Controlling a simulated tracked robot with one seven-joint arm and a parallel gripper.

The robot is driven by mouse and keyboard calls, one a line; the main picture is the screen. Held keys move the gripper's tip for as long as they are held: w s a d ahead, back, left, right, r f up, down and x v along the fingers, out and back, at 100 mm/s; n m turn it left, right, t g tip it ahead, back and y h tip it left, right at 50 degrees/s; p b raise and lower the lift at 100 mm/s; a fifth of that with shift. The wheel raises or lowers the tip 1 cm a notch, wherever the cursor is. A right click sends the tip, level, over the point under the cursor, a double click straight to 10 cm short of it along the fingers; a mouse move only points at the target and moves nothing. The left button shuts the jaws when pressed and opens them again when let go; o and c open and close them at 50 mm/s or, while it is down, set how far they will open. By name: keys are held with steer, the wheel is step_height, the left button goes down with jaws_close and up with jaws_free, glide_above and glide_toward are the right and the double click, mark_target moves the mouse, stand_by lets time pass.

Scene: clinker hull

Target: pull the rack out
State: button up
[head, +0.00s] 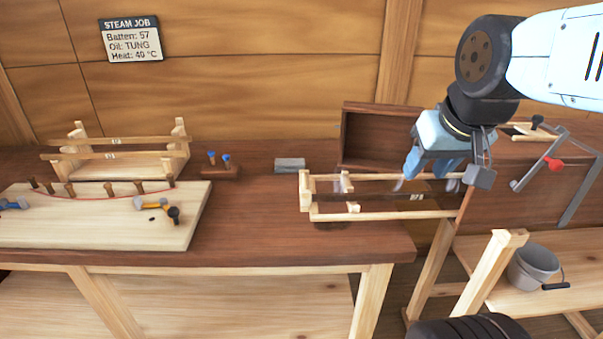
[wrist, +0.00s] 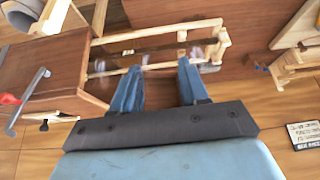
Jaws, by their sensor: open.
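The rack (head: 340,216) is a pale wooden frame of long rails and crosspieces, with a dark batten (head: 385,197) lying along it. It juts left from the dark wooden box (head: 535,190), over the bench's right end. In the wrist view the rack (wrist: 217,45) runs right from the box (wrist: 45,72). My gripper (head: 424,177) is over the rack's rear rail, between the box and the rack's outer end. In the wrist view its blue fingers (wrist: 159,66) are apart, with the tips by the rail. I cannot tell whether they touch it.
An open dark wooden panel (head: 360,135) stands behind the rack. A grey block (head: 290,165) lies on the bench (head: 255,215). A forming board (head: 85,235) and a second wooden rack (head: 120,170) are at left. A bucket (head: 533,263) sits at lower right.

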steer(key=g+h, duration=0.2)
steer(key=g, duration=0.4)
glide_above(304, 181)
steer(key=a, duration=0.3)
step_height(304, 181, down, 5)
steer(key=d+f, duration=0.1)
steer(key=f, duration=0.7)
steer(key=d+f, duration=0.1)
steer(key=f, duration=0.3)
steer(key=shift+d+f, duration=0.35)
steer(key=shift+f, duration=0.05)
steer(key=shift+c, duration=0.3)
jaws_close()
